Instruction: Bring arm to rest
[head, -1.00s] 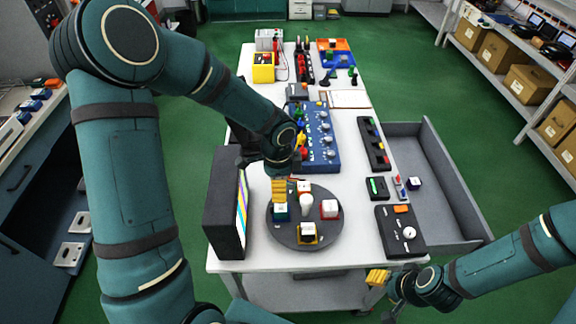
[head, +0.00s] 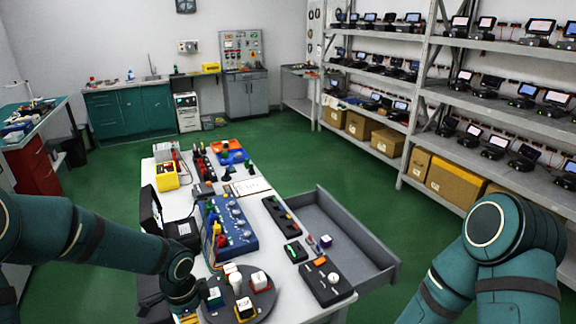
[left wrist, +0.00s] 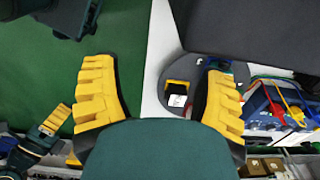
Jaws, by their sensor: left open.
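My left gripper (head: 188,318) is at the bottom edge of the head view, beside the round dark turntable (head: 262,300), with its fingertips mostly cut off. In the left wrist view its two yellow fingers (left wrist: 160,98) stand wide apart with nothing between them. The turntable's edge shows beyond the right finger. My right arm (head: 500,245) is folded at the right of the head view, its gripper out of that frame. Yellow fingers of my right gripper (left wrist: 66,138) show at the left of the left wrist view; their opening is unclear.
The white table (head: 285,262) holds a blue panel box (head: 232,228), a black box with an orange button (head: 325,282) and a dark strip (head: 281,215). A grey open tray (head: 350,235) adjoins its right side. Shelving (head: 405,150) stands right. Green floor is clear behind the table.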

